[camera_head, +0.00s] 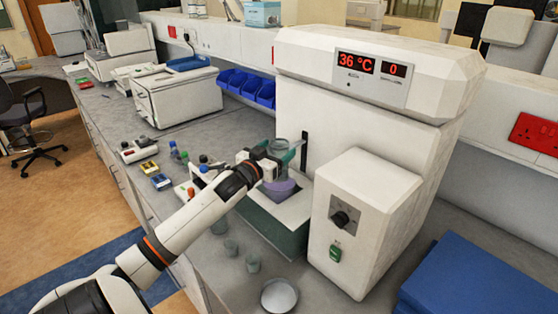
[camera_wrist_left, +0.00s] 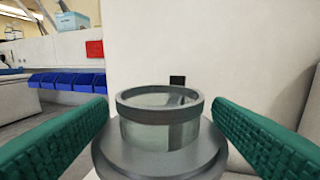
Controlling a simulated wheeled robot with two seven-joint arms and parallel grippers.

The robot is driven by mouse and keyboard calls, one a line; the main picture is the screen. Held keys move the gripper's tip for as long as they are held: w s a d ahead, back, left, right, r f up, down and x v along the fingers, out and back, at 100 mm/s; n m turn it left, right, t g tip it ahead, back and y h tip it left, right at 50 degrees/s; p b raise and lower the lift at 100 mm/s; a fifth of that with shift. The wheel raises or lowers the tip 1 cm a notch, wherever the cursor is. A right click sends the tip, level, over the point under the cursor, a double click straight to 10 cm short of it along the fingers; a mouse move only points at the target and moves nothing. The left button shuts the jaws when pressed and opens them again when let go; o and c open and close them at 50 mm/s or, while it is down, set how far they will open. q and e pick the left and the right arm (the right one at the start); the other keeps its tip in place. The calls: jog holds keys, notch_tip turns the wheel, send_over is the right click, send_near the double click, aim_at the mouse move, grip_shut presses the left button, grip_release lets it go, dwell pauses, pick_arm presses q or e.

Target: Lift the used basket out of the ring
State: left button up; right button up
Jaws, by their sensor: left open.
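The used basket, a grey-green translucent cylinder (camera_wrist_left: 160,130) with a thick rim, stands upright in a wider grey ring (camera_wrist_left: 105,153) in the left wrist view. In the head view the basket (camera_head: 279,147) shows at the front of the white bath machine, partly hidden by my left gripper. My left gripper (camera_head: 281,152) is open, with one green ridged finger on each side of the basket. In the wrist view gaps show between the basket and both fingers (camera_wrist_left: 160,128). My right gripper is not in view.
The white machine (camera_head: 370,75) with a 36 °C display rises behind the basket. A control box with a knob (camera_head: 362,220) stands close on the right. Small beakers (camera_head: 252,262) and a round dish (camera_head: 279,295) are on the bench in front. Blue trays (camera_head: 470,280) lie at right.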

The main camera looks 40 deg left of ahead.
pick_arm(q)
jog(key=shift+w+a, duration=0.2)
jog(key=shift+w, duration=0.95)
jog(key=shift+s, duration=0.1)
jog(key=c, duration=0.9)
